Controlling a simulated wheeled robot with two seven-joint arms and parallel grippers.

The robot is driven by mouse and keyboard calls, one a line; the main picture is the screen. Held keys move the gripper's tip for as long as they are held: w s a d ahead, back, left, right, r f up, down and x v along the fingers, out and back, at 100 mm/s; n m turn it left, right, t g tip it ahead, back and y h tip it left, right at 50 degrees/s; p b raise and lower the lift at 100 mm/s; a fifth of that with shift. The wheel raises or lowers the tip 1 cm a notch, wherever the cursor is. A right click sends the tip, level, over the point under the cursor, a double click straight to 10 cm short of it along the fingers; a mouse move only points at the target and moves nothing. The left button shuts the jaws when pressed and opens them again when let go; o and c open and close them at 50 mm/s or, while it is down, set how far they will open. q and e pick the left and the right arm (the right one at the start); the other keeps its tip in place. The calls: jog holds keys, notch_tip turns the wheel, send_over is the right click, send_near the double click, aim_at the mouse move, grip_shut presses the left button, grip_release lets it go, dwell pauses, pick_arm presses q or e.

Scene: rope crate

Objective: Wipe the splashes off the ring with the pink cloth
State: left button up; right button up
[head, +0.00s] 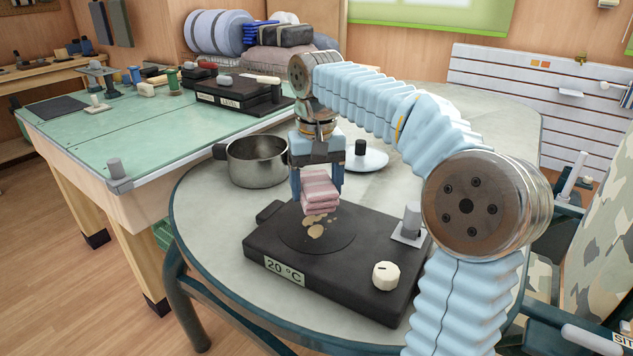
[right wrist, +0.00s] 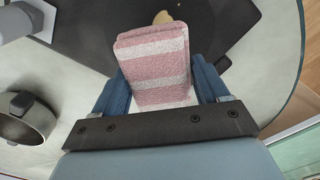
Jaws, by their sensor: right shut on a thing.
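The pink cloth (head: 320,191), folded and striped pink and white, is held between the fingers of my right gripper (head: 318,182). In the right wrist view the cloth (right wrist: 155,65) sits between the two blue fingers (right wrist: 160,95). The ring (head: 290,236) is a dark round plate on the black hot plate. Tan splashes (head: 316,230) lie on the ring just in front of the cloth, and one splash (right wrist: 163,18) shows beyond the cloth in the right wrist view. The cloth is over the ring; I cannot tell whether it touches. My left gripper is not in view.
The black hot plate (head: 345,278) reads 20 °C and has a white knob (head: 386,275). A metal pot (head: 257,162) stands behind it at left, and a lid (head: 370,160) lies behind it. A grey block on a plate (head: 410,226) is at its right edge.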

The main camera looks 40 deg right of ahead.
jog(key=b, duration=0.3)
send_over(317, 222)
notch_tip(317, 222, down, 4)
jog(key=shift+f, duration=0.1)
jog(key=shift+w+r+p, duration=0.1)
jog(key=shift+r+p, duration=0.1)
jog(key=shift+p, duration=0.2)
jog(key=shift+f, duration=0.15)
jog(key=shift+f, duration=0.1)
jog(key=shift+f+b, duration=0.35)
jog(key=shift+f, duration=0.15)
jog(key=shift+s+a+r+b, duration=0.1)
jog(key=shift+s+a+b, duration=0.2)
jog(key=shift+s, duration=0.35)
jog(key=shift+s+a+b, duration=0.2)
jog(key=shift+s+a, duration=0.1)
jog(key=shift+s, duration=0.3)
